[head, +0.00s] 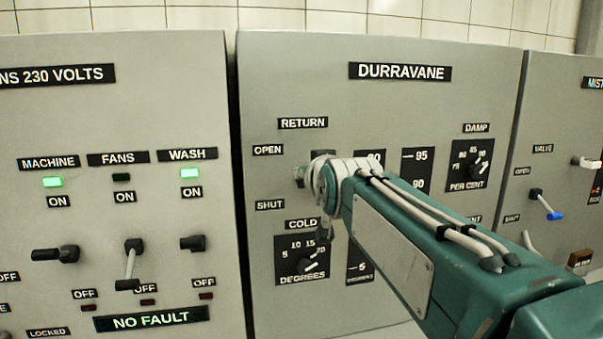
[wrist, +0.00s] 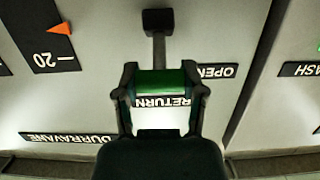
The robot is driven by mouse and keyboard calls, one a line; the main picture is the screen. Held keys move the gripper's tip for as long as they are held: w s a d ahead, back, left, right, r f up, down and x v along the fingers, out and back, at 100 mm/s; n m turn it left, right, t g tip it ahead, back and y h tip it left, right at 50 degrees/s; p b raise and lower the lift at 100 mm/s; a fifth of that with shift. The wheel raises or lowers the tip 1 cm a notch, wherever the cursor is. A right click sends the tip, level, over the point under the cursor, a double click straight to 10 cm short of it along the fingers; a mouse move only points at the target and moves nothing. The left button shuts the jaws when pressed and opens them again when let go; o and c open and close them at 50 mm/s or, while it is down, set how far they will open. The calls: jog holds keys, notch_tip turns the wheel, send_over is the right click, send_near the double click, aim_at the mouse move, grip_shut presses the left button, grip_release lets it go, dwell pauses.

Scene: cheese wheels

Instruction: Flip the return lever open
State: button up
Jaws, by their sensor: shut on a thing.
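The return lever shows in the wrist view, where the picture is upside down. It has a dark mount on the panel, a grey shaft (wrist: 158,50) and a green grip (wrist: 165,85). My gripper (wrist: 163,77) is shut on the green grip, one dark finger on each side. The RETURN label (wrist: 163,102) shows between the fingers and the OPEN label (wrist: 216,71) is beside them. In the head view my wrist and teal arm hide most of the lever. There the OPEN label (head: 268,150) and the SHUT label (head: 269,204) are left of my wrist.
The DURRAVANE panel (head: 300,90) carries a DEGREES dial (head: 303,259), a DAMP dial (head: 470,164) and gauges partly behind my arm. The left panel has several switches, among them the FANS switch (head: 131,262). A blue-tipped valve lever (head: 545,204) is on the right panel.

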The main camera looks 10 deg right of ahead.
jog(key=shift+r, duration=0.15)
jog(key=o, duration=1.2)
jog(key=shift+w+a, duration=0.1)
jog(key=shift+c, duration=0.2)
jog(key=s+r, duration=0.2)
jog(key=s, duration=1)
jog(key=shift+w, duration=0.1)
jog(key=s+f+g, duration=0.3)
jog(key=s+f, duration=0.2)
jog(key=f, duration=0.4)
jog(key=s+f+g, duration=0.3)
jog(key=s+f, duration=0.3)
jog(key=f, duration=0.4)
jog(key=s+f+g, duration=0.4)
jog(key=s+f, duration=0.1)
jog(key=f, duration=0.5)
jog(key=shift+s, duration=0.25)
